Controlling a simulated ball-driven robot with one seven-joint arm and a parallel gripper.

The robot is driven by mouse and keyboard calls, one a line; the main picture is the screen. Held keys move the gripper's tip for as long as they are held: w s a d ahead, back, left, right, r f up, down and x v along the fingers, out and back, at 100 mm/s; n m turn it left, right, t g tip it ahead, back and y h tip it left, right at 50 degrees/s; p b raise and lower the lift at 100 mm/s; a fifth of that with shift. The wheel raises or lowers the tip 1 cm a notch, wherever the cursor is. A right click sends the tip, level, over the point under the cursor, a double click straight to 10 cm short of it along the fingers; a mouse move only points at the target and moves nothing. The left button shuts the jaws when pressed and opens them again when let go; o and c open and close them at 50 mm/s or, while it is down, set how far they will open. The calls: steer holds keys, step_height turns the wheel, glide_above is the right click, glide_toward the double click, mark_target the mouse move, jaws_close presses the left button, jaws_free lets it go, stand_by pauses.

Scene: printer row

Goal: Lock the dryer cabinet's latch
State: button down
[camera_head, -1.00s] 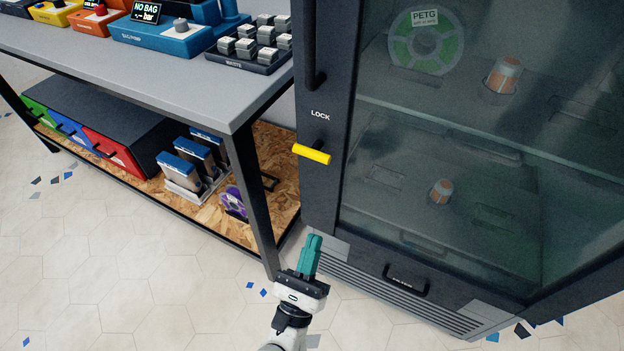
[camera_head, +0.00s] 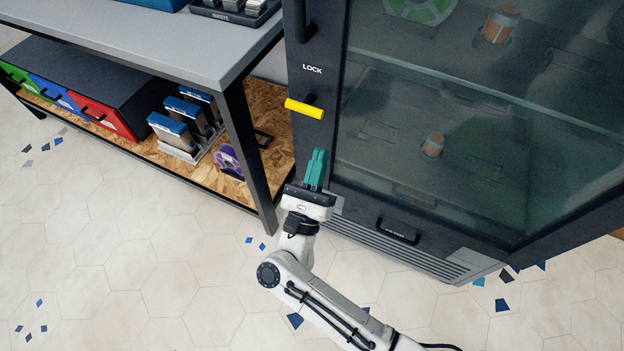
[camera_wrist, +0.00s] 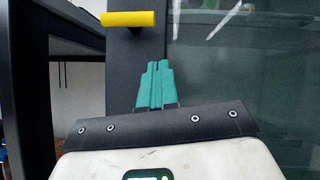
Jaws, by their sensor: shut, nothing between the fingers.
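The dryer cabinet (camera_head: 395,218) stands at the right with a dark frame and a glass door. Its yellow latch handle (camera_head: 304,109) sticks out below the word LOCK and lies nearly level, tilted slightly down to the right. The latch also shows at the upper left in the wrist view (camera_wrist: 128,19). My gripper (camera_head: 316,160) has teal fingers, shut and empty, pointing up. In the head view the fingertips are below the latch and slightly right of it, apart from it. In the wrist view the fingers (camera_wrist: 156,70) are below and right of the latch.
A grey workbench (camera_head: 170,48) stands to the left, its front leg (camera_head: 252,155) close to my gripper. Its lower shelf holds coloured drawers (camera_head: 98,112) and blue-topped boxes (camera_head: 172,131). A black handle (camera_head: 398,231) sits low on the cabinet. The tiled floor in front is open.

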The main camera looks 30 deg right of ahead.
mark_target(323, 111)
steer(key=shift+w+d+r+p, duration=0.2)
steer(key=shift+w+r, duration=0.15)
steer(key=shift+r, duration=0.45)
steer(key=shift+w+d+r+p, duration=0.2)
steer(key=shift+w+r, duration=0.1)
steer(key=shift+r, duration=0.5)
steer(key=shift+w+d+r+p, duration=0.2)
steer(key=shift+w+r, duration=0.15)
steer(key=shift+r, duration=0.45)
